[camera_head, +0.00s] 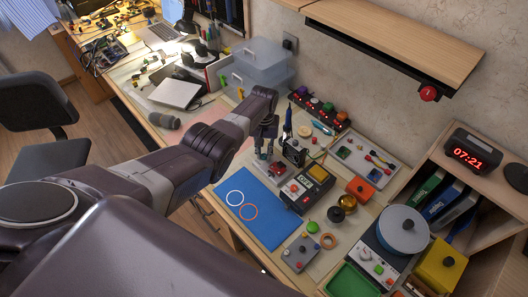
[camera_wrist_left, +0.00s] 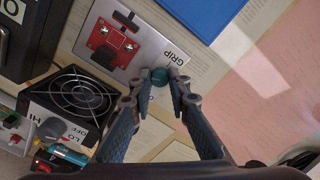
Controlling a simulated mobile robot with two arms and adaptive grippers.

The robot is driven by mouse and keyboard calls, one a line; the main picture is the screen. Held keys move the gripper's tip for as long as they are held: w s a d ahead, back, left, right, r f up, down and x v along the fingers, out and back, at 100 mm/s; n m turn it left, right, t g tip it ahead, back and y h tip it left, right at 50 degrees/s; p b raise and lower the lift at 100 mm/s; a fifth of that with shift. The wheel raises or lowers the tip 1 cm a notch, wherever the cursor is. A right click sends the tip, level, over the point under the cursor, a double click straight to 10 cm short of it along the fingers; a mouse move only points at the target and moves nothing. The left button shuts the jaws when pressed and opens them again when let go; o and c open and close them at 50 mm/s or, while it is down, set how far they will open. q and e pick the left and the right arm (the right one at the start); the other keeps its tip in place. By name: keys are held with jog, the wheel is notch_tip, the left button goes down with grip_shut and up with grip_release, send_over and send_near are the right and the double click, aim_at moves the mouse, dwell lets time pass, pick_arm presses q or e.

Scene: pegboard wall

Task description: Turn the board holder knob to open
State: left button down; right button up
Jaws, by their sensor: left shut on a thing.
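The board holder (camera_wrist_left: 122,35) is a silver plate with a red clamp (camera_wrist_left: 115,42), a black handle and the word GRIP. In the head view the holder (camera_head: 262,170) lies at the far end of the blue mat. A round teal knob (camera_wrist_left: 160,74) sits at the plate's edge beside the GRIP label. My left gripper (camera_wrist_left: 157,81) is shut on this knob, one fingertip on each side. In the head view my left gripper (camera_head: 265,147) reaches down over the holder and hides the knob. My right gripper is in neither view.
A black fan box (camera_wrist_left: 75,97) stands close to my left fingers. A wooden shelf (camera_head: 400,45) overhangs the back.

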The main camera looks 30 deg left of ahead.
pick_arm(q)
jog(key=n, duration=0.6)
jog(key=shift+r, duration=0.1)
jog(key=n, duration=0.6)
jog(key=shift+n, duration=0.4)
jog(key=shift+w, duration=0.1)
jog(key=c, duration=1.8)
grip_release()
